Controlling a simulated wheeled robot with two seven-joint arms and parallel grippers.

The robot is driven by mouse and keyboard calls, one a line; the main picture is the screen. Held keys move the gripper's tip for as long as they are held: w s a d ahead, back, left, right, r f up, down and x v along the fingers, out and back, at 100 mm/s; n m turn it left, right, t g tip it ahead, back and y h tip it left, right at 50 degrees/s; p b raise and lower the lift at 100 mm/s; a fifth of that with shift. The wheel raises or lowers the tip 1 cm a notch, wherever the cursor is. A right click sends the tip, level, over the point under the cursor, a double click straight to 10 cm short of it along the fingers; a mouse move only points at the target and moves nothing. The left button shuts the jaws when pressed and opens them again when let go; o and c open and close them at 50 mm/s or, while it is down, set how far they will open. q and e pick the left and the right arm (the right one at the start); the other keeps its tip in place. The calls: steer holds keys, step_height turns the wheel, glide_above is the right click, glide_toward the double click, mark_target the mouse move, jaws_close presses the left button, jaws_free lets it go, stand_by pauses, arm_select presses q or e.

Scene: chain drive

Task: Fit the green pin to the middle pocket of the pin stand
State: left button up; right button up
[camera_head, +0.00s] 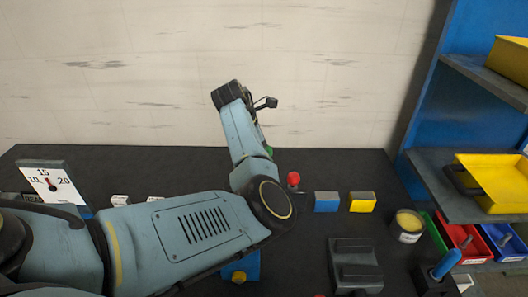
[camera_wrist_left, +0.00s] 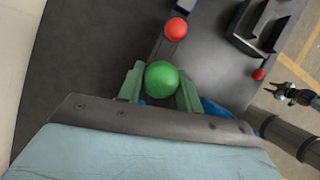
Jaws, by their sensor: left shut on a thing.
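The green pin shows as a round green head (camera_wrist_left: 161,79) in the left wrist view. My left gripper (camera_wrist_left: 160,86) is shut on it, one finger on each side. In the head view my left arm hides most of the gripper, and only a bit of green (camera_head: 269,150) shows behind it. A red ball-headed pin (camera_wrist_left: 176,29) stands just beyond the green head, and its head shows right of my arm in the head view (camera_head: 293,179). I cannot clearly make out the pin stand or its middle pocket. My right gripper (camera_wrist_left: 287,93) seems to show small at the right edge of the wrist view.
A dark slotted block (camera_head: 355,265) lies on the dark table, right of my arm. A blue block (camera_head: 327,202), a yellow block (camera_head: 362,202) and a round tin (camera_head: 407,226) stand behind it. A dial gauge (camera_head: 52,185) is at the left. Shelves with yellow bins (camera_head: 492,183) are at the right.

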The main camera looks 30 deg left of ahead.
arm_select(q)
steer(key=shift+f+b, duration=4)
steer(key=shift+f, duration=1.05)
steer(key=o, duration=1.2)
steer(key=shift+o, duration=0.2)
steer(key=p+v, duration=0.2)
steer(key=v, duration=1.1)
steer(key=shift+a+r, duration=0.1)
steer(key=shift+r, duration=0.05)
